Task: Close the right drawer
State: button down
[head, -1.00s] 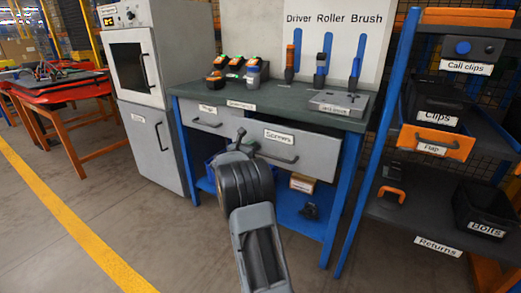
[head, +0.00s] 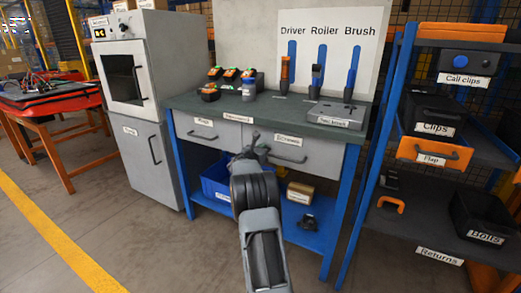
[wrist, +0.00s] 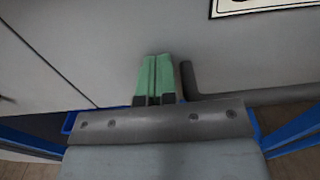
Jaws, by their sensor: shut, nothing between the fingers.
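The right drawer (head: 318,158), a grey front labelled Screws with a dark bar handle (head: 287,157), sits under the green worktop. Its front now looks about level with the left drawer (head: 208,131). My gripper (head: 256,141) is at the left part of this front, left of the handle. In the wrist view the green fingertips (wrist: 157,60) are together with nothing between them, against or very near the grey drawer front (wrist: 225,55). The handle (wrist: 188,80) is just right of them. Exact contact cannot be told.
A blue bin (head: 216,183), a small box (head: 300,192) and a dark object (head: 308,222) are on the shelf below. A grey cabinet (head: 150,160) stands left and a blue-framed rack (head: 375,150) right. The floor in front is open.

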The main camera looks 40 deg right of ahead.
jog(key=shift+d+r, duration=0.1)
jog(key=shift+r, duration=0.25)
jog(key=v, duration=1.4)
jog(key=s+a+r+m+g+y+p, duration=0.25)
jog(key=s+a+r+m+p, duration=0.3)
jog(key=r+p, duration=0.3)
jog(key=s+a+r+m+g+y+p, duration=0.1)
jog(key=s+a+r+m+y+p, duration=0.4)
jog(key=r+p, duration=0.35)
jog(key=s+a+r+m+y+p, duration=0.3)
jog(key=s+a+r+p, duration=0.1)
jog(key=a+p, duration=0.2)
jog(key=s+a+r+m+t+y+p, duration=0.1)
jog(key=s+a+r+m+y+p, duration=0.2)
jog(key=a, duration=0.6)
jog(key=s+a+r+m+t+y+p, duration=0.1)
jog(key=s+a+r+m+y+p, duration=0.3)
jog(key=a+p, duration=0.4)
jog(key=shift+s+r+m+p, duration=0.35)
jog(key=shift+s+r, duration=0.35)
jog(key=shift+s, duration=0.4)
jog(key=shift+a, duration=0.1)
